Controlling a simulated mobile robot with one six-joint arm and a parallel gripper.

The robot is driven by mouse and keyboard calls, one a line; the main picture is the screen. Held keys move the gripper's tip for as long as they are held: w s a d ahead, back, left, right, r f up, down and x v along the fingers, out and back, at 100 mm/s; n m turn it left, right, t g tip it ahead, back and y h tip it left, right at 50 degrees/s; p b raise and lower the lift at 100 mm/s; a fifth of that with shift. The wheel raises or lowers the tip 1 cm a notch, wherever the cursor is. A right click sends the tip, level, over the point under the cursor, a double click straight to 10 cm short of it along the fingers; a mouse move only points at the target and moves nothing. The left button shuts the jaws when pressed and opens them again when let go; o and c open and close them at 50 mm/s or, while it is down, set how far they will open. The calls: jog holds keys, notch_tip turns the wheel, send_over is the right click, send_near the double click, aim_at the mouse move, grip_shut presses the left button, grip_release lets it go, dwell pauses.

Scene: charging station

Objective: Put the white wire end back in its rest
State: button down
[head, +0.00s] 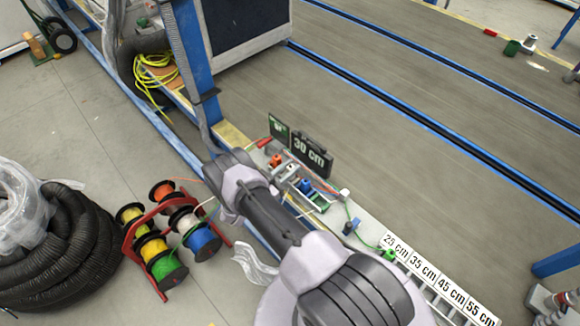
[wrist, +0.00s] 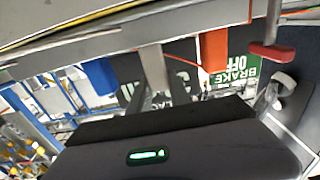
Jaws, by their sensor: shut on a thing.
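My gripper (wrist: 155,105) shows in the wrist view as a dark body with a green light. In the head view my arm hides the gripper and the white wire end. I cannot tell whether the white end touches its rest.
The head view shows a red spool rack (head: 130,240) with coloured wire spools on the floor. The orange (head: 277,160) and blue (head: 305,186) ends stand on the bench beside the black 30 cm box (head: 312,150). A red lever (wrist: 270,52) is near on the right.

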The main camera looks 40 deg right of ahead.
jog(key=shift+f, duration=0.45)
jog(key=c, duration=1.1)
grip_release()
jog(key=shift+c, duration=0.2)
jog(key=s+a+p, duration=0.2)
jog(key=a+p, duration=0.1)
jog(key=a, duration=1.4)
jog(key=shift+s+a, duration=0.15)
jog(key=shift+s, duration=0.1)
